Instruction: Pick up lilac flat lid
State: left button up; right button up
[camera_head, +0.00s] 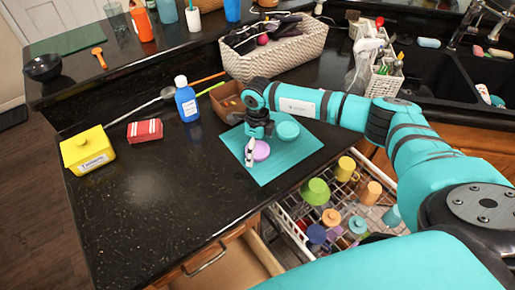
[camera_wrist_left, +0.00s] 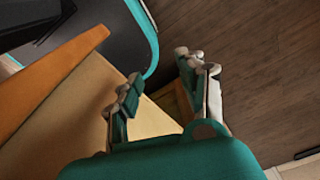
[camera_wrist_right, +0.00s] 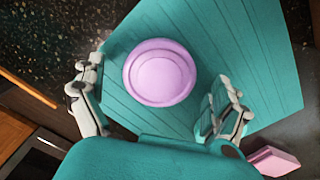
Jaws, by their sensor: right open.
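The lilac flat lid (camera_head: 261,151) lies on the teal mat (camera_head: 270,172) on the black counter. In the right wrist view the lid (camera_wrist_right: 160,72) is round and flat, just ahead of the space between my fingers. My right gripper (camera_head: 251,150) is open and empty, right beside the lid in the head view; its fingers (camera_wrist_right: 158,108) stand apart to either side in the right wrist view. My left gripper (camera_wrist_left: 165,95) is open and empty in the left wrist view, with wooden surfaces and floor beyond it. It cannot be made out in the head view.
A teal bowl-like item (camera_head: 288,131) sits on the mat behind the lid. A brown tray (camera_head: 228,100), blue bottle (camera_head: 187,102) and wicker basket (camera_head: 285,55) stand farther back. An open dish rack (camera_head: 290,222) with several cups is in front.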

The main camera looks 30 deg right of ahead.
jog(key=c, duration=1.2)
jog(key=shift+r, duration=0.1)
